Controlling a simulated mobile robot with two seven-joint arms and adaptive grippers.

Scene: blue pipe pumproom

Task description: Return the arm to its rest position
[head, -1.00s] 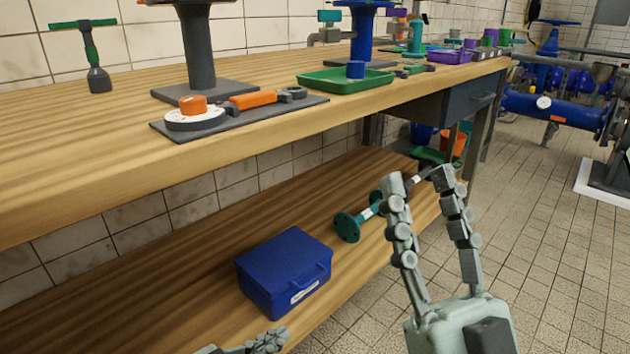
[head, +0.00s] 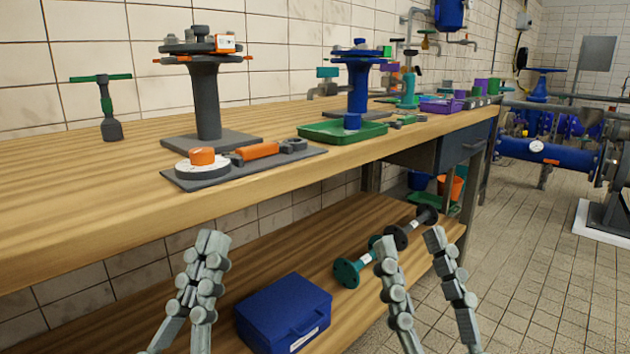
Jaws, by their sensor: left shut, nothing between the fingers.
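My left gripper (head: 213,243) rises from the bottom edge in the head view, left of the blue box. Its grey fingers are together, with nothing held. It is in front of the workbench's lower shelf, and its tips stand below the bench top's front edge in the picture. My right gripper (head: 410,244) is to the right. Its two fingers stand apart with nothing between them. It overlaps the lower shelf's right edge and the floor in the picture. The palms of both grippers and the arms behind them are out of view.
The wooden workbench (head: 90,200) carries flanged stands, a green tray (head: 318,134) and tools. Its lower shelf (head: 330,222) holds a blue box (head: 284,313) and flanged pipe pieces (head: 347,273). Tiled floor (head: 535,270) is open at the right. Blue pipework (head: 560,155) stands behind.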

